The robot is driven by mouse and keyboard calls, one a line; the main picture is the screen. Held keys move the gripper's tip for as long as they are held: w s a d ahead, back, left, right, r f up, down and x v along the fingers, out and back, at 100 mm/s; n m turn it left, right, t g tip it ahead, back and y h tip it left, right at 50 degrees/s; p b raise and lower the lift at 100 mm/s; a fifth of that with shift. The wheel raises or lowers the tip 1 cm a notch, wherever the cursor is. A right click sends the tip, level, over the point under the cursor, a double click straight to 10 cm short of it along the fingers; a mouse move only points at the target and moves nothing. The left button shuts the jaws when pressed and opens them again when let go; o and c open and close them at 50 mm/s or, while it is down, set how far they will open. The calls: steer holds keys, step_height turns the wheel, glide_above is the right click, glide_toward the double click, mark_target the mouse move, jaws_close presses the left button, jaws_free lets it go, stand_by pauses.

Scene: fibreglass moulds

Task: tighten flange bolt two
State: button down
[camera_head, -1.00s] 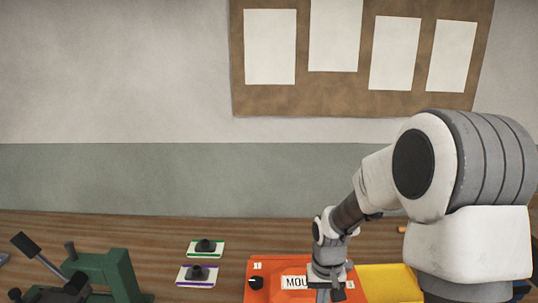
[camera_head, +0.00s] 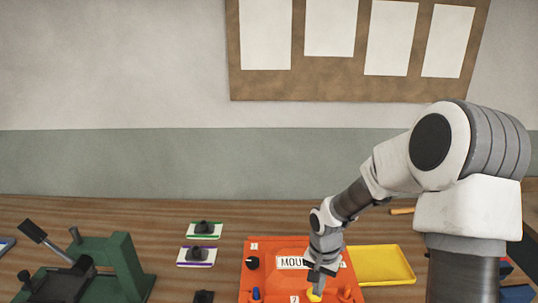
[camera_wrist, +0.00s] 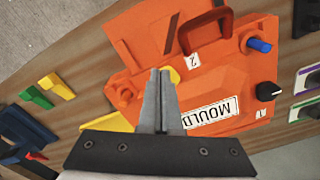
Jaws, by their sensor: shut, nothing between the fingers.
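The orange mould (camera_head: 270,282) lies on the bench at the bottom of the head view, and it also fills the middle of the wrist view (camera_wrist: 225,100). It carries a MOULD label and small plates marked 1 and 2. A round yellow piece (camera_wrist: 174,75) sits by the 2 plate (camera_wrist: 192,60), partly hidden behind my fingertips. A black knob (camera_wrist: 268,91) is by the 1 plate, and a blue peg (camera_wrist: 259,45) stands near the mould's edge. My gripper (camera_wrist: 162,72) is shut and empty, its tips over or at the yellow piece; contact cannot be told.
A yellow tray (camera_head: 384,280) lies right of the mould. A dark red handle (camera_wrist: 205,30) rises from the mould near my fingers. A green clamp device (camera_head: 125,265) stands left.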

mark_target(307, 292)
step_height(307, 292, down, 5)
steer(key=b, duration=0.4)
steer(key=shift+f, duration=0.15)
steer(key=shift+w, duration=0.35)
stand_by(0.5)
steer(key=shift+a, duration=0.15)
steer(key=shift+w+a+b, duration=0.35)
steer(key=shift+a+b, duration=0.25)
steer(key=shift+b, duration=0.25)
steer(key=shift+w+a, duration=0.25)
steer(key=shift+a, duration=0.05)
steer(key=shift+w+b, duration=0.1)
steer(key=shift+b, duration=0.2)
steer(key=shift+a, duration=0.15)
